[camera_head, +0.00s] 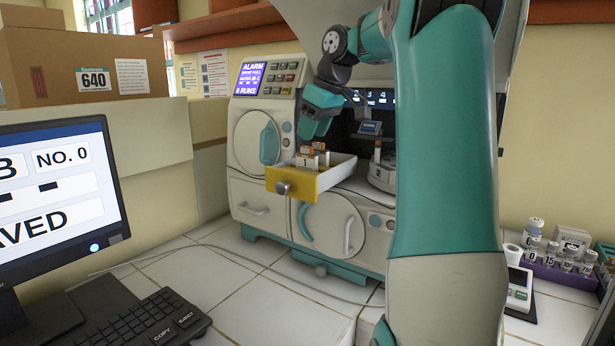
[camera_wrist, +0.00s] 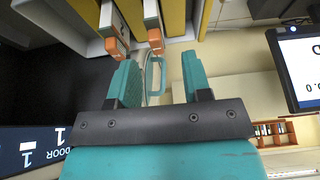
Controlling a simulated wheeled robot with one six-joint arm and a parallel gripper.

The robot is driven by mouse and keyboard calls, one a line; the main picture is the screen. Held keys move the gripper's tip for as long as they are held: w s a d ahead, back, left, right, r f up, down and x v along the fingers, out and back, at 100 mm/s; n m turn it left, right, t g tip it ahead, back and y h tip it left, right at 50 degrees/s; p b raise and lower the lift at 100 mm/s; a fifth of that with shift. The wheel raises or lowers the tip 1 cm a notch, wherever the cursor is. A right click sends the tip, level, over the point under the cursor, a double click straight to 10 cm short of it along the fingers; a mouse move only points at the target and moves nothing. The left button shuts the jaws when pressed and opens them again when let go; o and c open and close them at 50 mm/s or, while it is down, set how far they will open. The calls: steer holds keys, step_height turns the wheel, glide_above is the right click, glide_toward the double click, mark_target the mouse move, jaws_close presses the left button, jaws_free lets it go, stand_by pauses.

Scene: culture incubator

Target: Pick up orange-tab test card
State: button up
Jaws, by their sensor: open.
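Orange-tab test cards (camera_head: 307,161) stand upright in an open drawer with a yellow front (camera_head: 300,182); the nearest is marked 1. The wrist view shows two orange tabs, a left one (camera_wrist: 117,48) and a right one (camera_wrist: 157,41), at the top of the picture. My gripper (camera_head: 312,132) hangs just above the cards in the head view. In the wrist view my gripper (camera_wrist: 159,82) is open and empty, its teal fingers apart. The right tab appears beyond the gap between the fingers, and the left one beyond the left finger. I cannot tell the exact distance.
The drawer belongs to a white machine (camera_head: 255,207) with an alarm screen (camera_head: 250,79). Another orange-topped piece (camera_head: 377,145) stands at a round unit (camera_head: 383,172) right of the drawer. A monitor (camera_head: 60,200) and keyboard (camera_head: 140,322) are at left, a vial rack (camera_head: 560,272) at right.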

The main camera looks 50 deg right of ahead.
mark_target(305, 153)
steer(key=shift+d+f, duration=0.3)
steer(key=shift+f, duration=0.15)
steer(key=b+x, duration=0.1)
steer(key=x, duration=0.5)
steer(key=shift+w+a+f, duration=0.15)
steer(key=shift+w, duration=0.05)
jaws_close()
